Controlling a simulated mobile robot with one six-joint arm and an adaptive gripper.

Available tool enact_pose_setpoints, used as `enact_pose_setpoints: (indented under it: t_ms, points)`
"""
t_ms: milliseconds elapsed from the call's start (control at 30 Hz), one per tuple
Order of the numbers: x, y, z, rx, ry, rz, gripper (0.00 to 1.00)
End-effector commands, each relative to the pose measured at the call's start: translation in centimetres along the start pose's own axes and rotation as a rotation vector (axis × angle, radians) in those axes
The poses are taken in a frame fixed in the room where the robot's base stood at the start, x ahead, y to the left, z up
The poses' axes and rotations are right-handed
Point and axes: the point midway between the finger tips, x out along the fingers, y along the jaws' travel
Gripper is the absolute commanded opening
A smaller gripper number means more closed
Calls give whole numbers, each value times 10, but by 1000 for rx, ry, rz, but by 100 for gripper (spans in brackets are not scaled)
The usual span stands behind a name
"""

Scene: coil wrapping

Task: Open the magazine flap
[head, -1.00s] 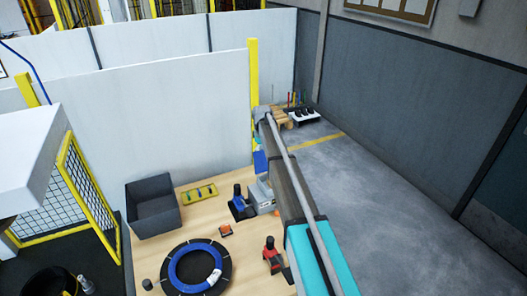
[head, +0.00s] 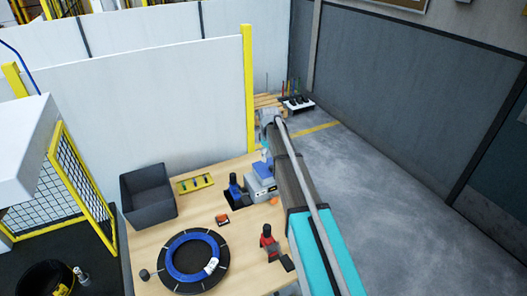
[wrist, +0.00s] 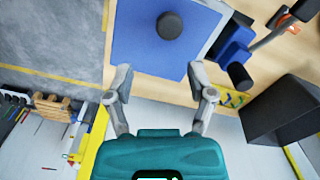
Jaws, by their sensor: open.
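The magazine (head: 262,190) is a grey box at the bench's back right edge, partly hidden by my arm in the head view. Its blue flap (head: 260,168) shows only in part there. In the wrist view the flap (wrist: 140,42) is a large blue square with a round black knob (wrist: 169,26). My gripper (wrist: 160,72) is open and empty, its two fingertips spread near the flap's edge, below the knob in the picture. I cannot tell if they touch the flap. The gripper is mostly hidden in the head view.
On the bench (head: 172,234) are a blue coil (head: 174,266) on a black ring, a grey bin (head: 148,194), a yellow tray (head: 195,183), a blue-and-black tool (head: 234,186) beside the magazine, and a red tool (head: 267,238). Open floor lies to the right.

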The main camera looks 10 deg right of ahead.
Motion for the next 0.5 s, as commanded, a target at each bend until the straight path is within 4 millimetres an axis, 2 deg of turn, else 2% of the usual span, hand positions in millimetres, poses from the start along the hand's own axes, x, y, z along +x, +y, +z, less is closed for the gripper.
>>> enact_pose_setpoints:
  t_ms: [33,200,500]
  points:
    - [9,-3,7,0,0,0,70]
    - [22,-7,16,0,0,0,70]
    - [34,-11,23,-1,0,0,70]
